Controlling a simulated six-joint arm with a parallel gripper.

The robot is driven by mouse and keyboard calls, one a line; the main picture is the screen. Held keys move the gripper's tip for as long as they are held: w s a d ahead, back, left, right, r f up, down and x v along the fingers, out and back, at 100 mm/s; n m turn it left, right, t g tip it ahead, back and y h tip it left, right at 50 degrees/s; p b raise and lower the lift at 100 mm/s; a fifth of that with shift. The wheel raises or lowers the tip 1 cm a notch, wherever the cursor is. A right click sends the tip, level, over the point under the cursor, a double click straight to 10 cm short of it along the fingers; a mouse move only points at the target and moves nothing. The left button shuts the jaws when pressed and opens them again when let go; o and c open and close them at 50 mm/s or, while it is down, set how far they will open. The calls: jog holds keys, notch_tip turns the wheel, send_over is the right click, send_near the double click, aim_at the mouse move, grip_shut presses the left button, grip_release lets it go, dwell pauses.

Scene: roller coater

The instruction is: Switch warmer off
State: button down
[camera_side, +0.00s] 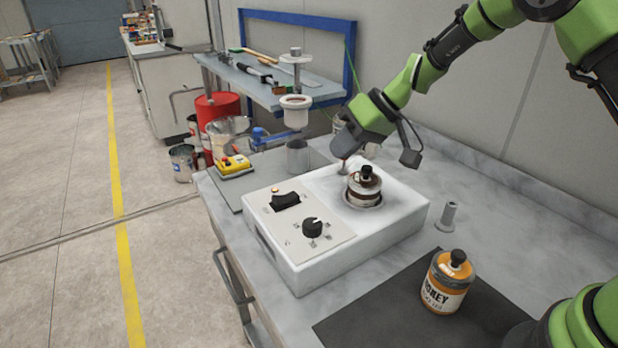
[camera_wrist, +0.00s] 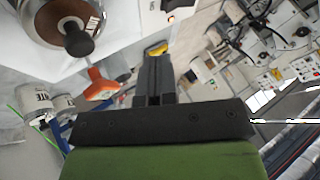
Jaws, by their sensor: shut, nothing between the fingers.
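The warmer (camera_side: 345,230) is a white box on the grey bench. Its front panel has a black rocker switch (camera_side: 286,200), a lit orange lamp (camera_side: 275,189) and a black dial (camera_side: 312,228). A small jar with a black knob (camera_side: 365,185) sits in the round well on top, and it also shows at the upper left of the wrist view (camera_wrist: 70,25). My gripper (camera_wrist: 153,68) is shut and empty. In the side view it is behind the jar, above the warmer's back edge, apart from the switch, and its fingertips are mostly hidden.
A honey jar (camera_side: 446,282) stands on a dark mat (camera_side: 385,315) at the front right. A small grey metal piece (camera_side: 447,216) stands right of the warmer. Behind are a yellow box with a red button (camera_side: 234,164) and a white cup on a stand (camera_side: 296,110).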

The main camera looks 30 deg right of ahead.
aim_at(299, 199)
jog(key=x, duration=1)
jog(key=shift+a, duration=0.1)
jog(key=shift+r, duration=0.1)
jog(key=shift+a+r, duration=0.25)
jog(key=shift+a, duration=0.2)
jog(key=shift+a+r, duration=0.25)
jog(key=shift+a, duration=0.25)
jog(key=shift+r, duration=0.8)
jog(key=shift+d, duration=0.1)
jog(key=shift+r, duration=0.2)
jog(key=s+d+r, duration=0.2)
jog(key=s+r, duration=0.2)
jog(key=r, duration=0.4)
jog(key=shift+d+r, duration=0.15)
jog(key=shift+r, duration=0.1)
